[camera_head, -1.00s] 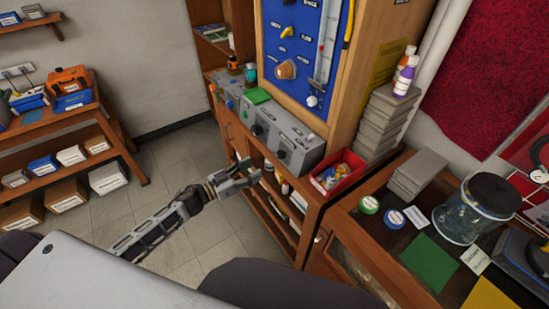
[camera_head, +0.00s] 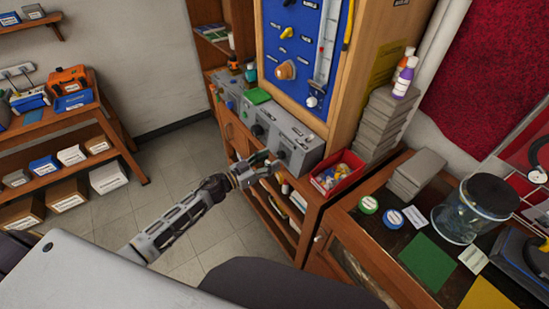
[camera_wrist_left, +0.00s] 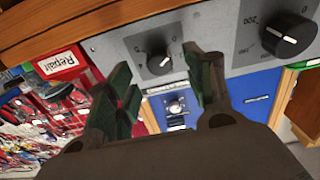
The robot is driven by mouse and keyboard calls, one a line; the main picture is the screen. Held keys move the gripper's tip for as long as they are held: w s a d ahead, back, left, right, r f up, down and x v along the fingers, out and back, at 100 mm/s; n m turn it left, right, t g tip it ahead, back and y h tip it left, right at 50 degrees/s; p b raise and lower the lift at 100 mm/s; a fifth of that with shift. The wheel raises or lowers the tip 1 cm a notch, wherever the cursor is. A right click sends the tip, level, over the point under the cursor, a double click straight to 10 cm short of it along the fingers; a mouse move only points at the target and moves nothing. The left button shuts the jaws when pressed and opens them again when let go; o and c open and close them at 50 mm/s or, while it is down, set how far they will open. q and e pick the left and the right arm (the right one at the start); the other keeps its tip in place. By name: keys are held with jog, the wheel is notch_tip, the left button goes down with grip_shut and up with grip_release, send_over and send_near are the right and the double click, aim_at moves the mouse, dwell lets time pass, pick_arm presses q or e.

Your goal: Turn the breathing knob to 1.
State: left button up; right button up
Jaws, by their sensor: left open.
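A grey control box (camera_head: 287,138) stands on the wooden cabinet below the blue panel, with dark round knobs on its front. My left gripper (camera_head: 268,164) is just in front of this box, open and empty. In the left wrist view, a small dark knob (camera_wrist_left: 160,64) with a light pointer line shows between the open fingers (camera_wrist_left: 160,75), apparently not touched by them. A larger black knob (camera_wrist_left: 289,34), with 0 and 200 marked beside it, sits to the right. I cannot read which knob is labelled breathing. My right gripper is not in view.
A red tray (camera_head: 338,177) of small parts stands right of the box; it shows as a red repair bin (camera_wrist_left: 62,62) in the left wrist view. A tall blue panel (camera_head: 297,75) rises behind. Open floor (camera_head: 200,235) lies in front of the cabinet.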

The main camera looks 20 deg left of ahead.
aim_at(281, 155)
pick_arm(q)
jog(key=shift+x, duration=1.4)
jog(key=c, duration=1)
jog(key=shift+m, duration=0.6)
jog(key=m+g+h, duration=0.1)
jog(key=m, duration=0.4)
jog(key=shift+a, duration=0.1)
jog(key=shift+w+m+g+h+p, duration=0.15)
jog(key=shift+m+g, duration=0.2)
jog(key=shift+m, duration=0.95)
jog(key=shift+s+m+g+h+p, duration=0.15)
jog(key=shift+m+g, duration=0.2)
jog(key=shift+m, duration=0.95)
jog(key=shift+w, duration=0.1)
